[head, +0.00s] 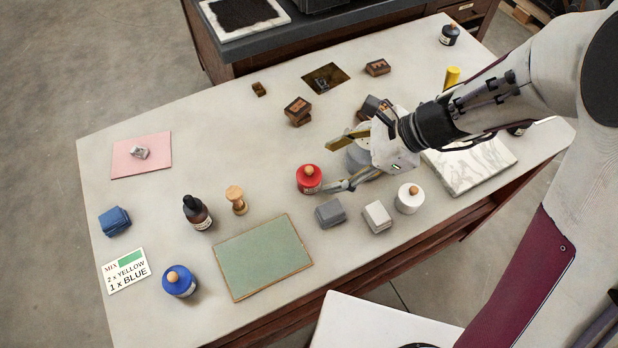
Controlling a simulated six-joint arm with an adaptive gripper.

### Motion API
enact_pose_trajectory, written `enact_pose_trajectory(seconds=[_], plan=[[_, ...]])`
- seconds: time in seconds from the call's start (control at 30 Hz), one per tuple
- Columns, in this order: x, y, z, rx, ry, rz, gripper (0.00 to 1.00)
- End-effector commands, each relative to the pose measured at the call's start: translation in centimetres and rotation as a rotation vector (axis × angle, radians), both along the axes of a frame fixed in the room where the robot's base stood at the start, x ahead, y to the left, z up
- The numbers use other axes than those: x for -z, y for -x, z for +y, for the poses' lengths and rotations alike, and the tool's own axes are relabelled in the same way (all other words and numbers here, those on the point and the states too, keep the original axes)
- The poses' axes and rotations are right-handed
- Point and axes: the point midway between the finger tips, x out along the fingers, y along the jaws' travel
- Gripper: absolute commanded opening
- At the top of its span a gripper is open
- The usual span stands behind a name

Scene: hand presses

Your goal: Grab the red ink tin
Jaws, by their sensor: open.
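The red ink tin (309,182) stands upright on the grey table, right of the picture's middle-left, with a tan knob on its lid and a pale label on its side. My gripper (328,166) reaches in from the right, open, with one finger above and behind the tin and the other in front of its right side. The fingertips are close to the tin; I cannot tell whether either touches it. The tin's right edge lies near the lower fingertip. Nothing is held in the jaws.
A grey block (330,213), a white block (377,217) and a white tin (410,198) stand below my gripper. A green mat (263,258) and a blue tin (178,281) are lower left. Wooden type blocks (298,110) lie behind. A marble slab (470,165) is at right.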

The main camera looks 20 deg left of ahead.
Motion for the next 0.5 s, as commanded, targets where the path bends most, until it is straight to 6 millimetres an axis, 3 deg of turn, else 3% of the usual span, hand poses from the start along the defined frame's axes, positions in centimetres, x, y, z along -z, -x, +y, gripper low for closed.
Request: enact_pose_trajectory(seconds=[0.13, 0.5], plan=[[-1.2, -2.0, 1.1, 0.160, -0.043, 0.064, 0.57], [-1.3, -2.1, 1.1, 0.221, -0.045, 0.113, 0.57]])
